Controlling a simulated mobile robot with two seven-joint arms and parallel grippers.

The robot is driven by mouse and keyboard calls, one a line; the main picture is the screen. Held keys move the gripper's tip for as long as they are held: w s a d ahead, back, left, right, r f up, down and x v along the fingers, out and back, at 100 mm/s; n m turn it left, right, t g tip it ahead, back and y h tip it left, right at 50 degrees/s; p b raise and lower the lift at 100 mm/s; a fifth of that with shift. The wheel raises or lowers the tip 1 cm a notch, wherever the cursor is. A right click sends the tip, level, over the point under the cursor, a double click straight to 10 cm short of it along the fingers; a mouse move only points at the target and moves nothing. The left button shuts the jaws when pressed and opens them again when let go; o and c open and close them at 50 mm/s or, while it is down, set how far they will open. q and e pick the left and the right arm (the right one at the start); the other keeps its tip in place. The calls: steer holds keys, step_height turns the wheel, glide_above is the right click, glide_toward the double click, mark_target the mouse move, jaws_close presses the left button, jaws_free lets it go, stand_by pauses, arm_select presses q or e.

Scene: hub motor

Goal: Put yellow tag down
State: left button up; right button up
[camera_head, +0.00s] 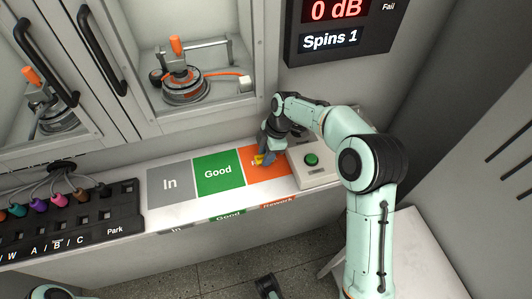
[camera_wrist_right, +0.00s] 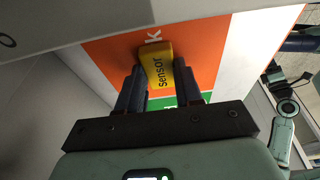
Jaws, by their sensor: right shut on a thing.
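The yellow tag (camera_wrist_right: 157,68), marked "Sensor", is between the fingers of my right gripper (camera_wrist_right: 160,88) in the right wrist view. In the head view the yellow tag (camera_head: 259,160) shows as a small patch over the orange Rework field (camera_head: 276,168). My right gripper (camera_head: 264,156) is shut on it, low over this field. I cannot tell whether the tag touches the surface. At the bottom of the head view, a small dark part (camera_head: 268,286) may be my left gripper; its jaws are not clear.
The grey "In" field (camera_head: 170,184) and green "Good" field (camera_head: 218,176) lie left of the orange one. A box with a green button (camera_head: 311,160) stands just right. A rack of coloured plugs (camera_head: 70,212) is at the left. Glass-doored cabinets (camera_head: 127,75) stand behind.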

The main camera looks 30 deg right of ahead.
steer(key=o, duration=1)
steer(key=shift+r, duration=0.1)
steer(key=p+v, duration=0.2)
steer(key=v, duration=1)
steer(key=shift+a, duration=0.1)
